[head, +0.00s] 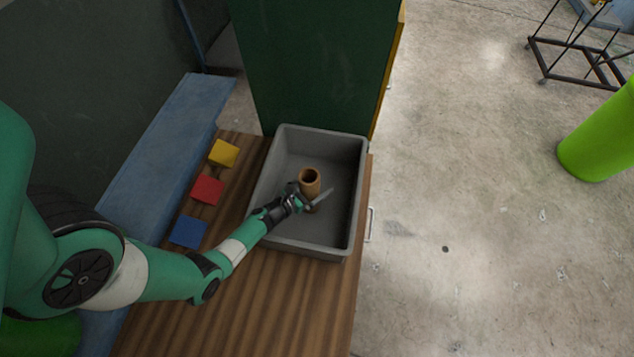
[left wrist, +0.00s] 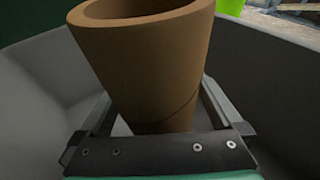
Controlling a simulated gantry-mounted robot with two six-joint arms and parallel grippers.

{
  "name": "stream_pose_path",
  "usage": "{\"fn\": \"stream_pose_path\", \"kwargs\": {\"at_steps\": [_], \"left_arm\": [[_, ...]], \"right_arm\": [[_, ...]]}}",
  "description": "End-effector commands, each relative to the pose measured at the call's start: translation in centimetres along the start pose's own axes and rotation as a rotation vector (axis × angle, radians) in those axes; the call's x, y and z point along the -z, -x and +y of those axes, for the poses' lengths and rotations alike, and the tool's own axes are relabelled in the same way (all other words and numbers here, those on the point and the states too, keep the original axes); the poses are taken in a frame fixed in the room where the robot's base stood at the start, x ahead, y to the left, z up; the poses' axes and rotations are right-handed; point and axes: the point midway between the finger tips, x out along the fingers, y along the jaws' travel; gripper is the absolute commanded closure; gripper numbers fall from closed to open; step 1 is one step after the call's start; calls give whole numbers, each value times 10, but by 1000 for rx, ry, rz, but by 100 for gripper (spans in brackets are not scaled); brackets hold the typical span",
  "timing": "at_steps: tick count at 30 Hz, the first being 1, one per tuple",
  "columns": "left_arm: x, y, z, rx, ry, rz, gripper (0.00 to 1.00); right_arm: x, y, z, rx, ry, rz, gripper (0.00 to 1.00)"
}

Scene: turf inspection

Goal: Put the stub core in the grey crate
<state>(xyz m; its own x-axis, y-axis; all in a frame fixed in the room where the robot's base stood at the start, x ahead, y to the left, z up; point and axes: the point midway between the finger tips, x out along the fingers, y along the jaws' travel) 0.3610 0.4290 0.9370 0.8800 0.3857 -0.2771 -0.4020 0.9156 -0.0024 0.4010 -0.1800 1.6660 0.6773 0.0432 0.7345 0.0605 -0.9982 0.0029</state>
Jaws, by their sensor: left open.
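The stub core (head: 309,180) is a short brown hollow tube. It stands upright inside the grey crate (head: 264,190), near its middle. My left gripper (head: 317,197) reaches into the crate from the left, low beside the core. In the left wrist view the core (left wrist: 145,65) rises between the spread fingers of the left gripper (left wrist: 160,120), its open rim at the top. The jaws are open, with the core between them. The core's lower end is hidden behind the gripper's dark bar. My right gripper is not in view.
The crate stands on a striped wooden table (head: 290,310). A yellow block (head: 223,153), a red block (head: 207,190) and a blue block (head: 188,232) lie left of the crate. A dark green panel (head: 315,65) rises behind it. Concrete floor is to the right, with a bright green bin (head: 600,135).

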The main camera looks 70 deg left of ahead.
Motion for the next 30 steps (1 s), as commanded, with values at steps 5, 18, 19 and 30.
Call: {"fn": "stream_pose_path", "kwargs": {"at_steps": [5, 18, 19, 30], "left_arm": [[-8, 36, 1, -4, 2, 1, 0], [-6, 76, 0, 0, -1, -5, 0], [-6, 76, 0, 0, -1, -4, 0], [-41, 56, -7, 50, -146, -65, 0]], "right_arm": [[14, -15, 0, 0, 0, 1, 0], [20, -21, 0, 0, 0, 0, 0], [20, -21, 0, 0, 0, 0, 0], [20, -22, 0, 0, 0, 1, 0]]}}
